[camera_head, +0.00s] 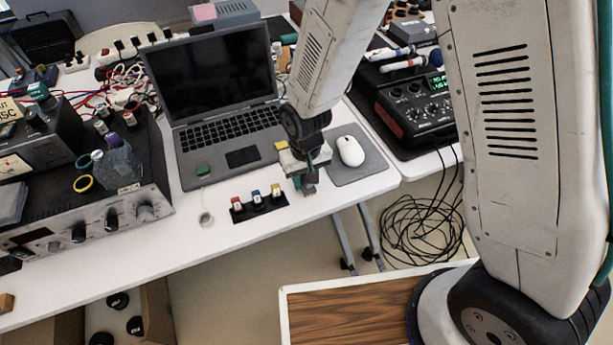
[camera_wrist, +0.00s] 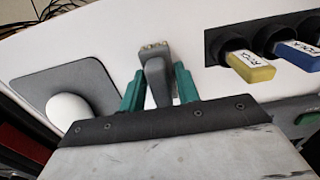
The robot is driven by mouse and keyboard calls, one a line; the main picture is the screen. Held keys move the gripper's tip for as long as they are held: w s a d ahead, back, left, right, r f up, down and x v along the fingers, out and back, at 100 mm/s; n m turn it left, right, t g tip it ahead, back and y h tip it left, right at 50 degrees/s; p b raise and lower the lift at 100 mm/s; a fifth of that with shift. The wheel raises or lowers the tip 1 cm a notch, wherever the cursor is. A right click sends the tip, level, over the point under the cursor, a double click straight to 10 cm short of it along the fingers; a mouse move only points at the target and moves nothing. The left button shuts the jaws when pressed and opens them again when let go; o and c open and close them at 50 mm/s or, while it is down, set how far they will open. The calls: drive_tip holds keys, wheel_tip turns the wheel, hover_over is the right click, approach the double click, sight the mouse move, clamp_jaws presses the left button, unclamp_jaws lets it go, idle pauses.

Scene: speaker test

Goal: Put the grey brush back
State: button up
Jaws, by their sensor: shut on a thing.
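The grey brush (camera_wrist: 158,88) is between the green fingers of my gripper (camera_wrist: 158,70), which are shut on it. In the wrist view its pale end points away from the gripper. In the head view my gripper (camera_head: 307,184) is at the table's front edge, between the holder and the mouse pad; the brush is mostly hidden there. The black holder (camera_head: 267,205) stands to its left with red (camera_head: 237,205), blue (camera_head: 257,197) and yellow (camera_head: 275,190) handled pieces in it. The wrist view shows the yellow (camera_wrist: 250,67) and blue (camera_wrist: 298,55) handles, with labels.
A white mouse (camera_head: 350,151) lies on a grey pad (camera_head: 372,171) right of my gripper. An open laptop (camera_head: 190,150) stands behind the holder. A small roll (camera_head: 206,218) lies left of it. Electronic boxes stand at both sides. The white table (camera_head: 300,207) is bare near its front edge.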

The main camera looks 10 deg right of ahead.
drive_tip(key=shift+f, duration=0.1)
drive_tip(key=o, duration=1)
wheel_tip(320, 180, up, 12)
drive_tip(key=shift+d+r, duration=0.1)
drive_tip(key=shift+r, duration=0.1)
drive_tip(key=s+d+r+m, duration=0.1)
drive_tip(key=s+d+r, duration=0.1)
drive_tip(key=d+r, duration=0.6)
drive_tip(key=s+d+r, duration=0.4)
drive_tip(key=s, duration=0.1)
drive_tip(key=s+d+r+m, duration=0.1)
drive_tip(key=s+d+r, duration=0.3)
drive_tip(key=s, duration=0.2)
drive_tip(key=s+d+r+m+t, duration=0.1)
drive_tip(key=s+d+r, duration=0.3)
drive_tip(key=s, duration=0.2)
drive_tip(key=shift+s+d, duration=0.2)
drive_tip(key=shift+d, duration=0.15)
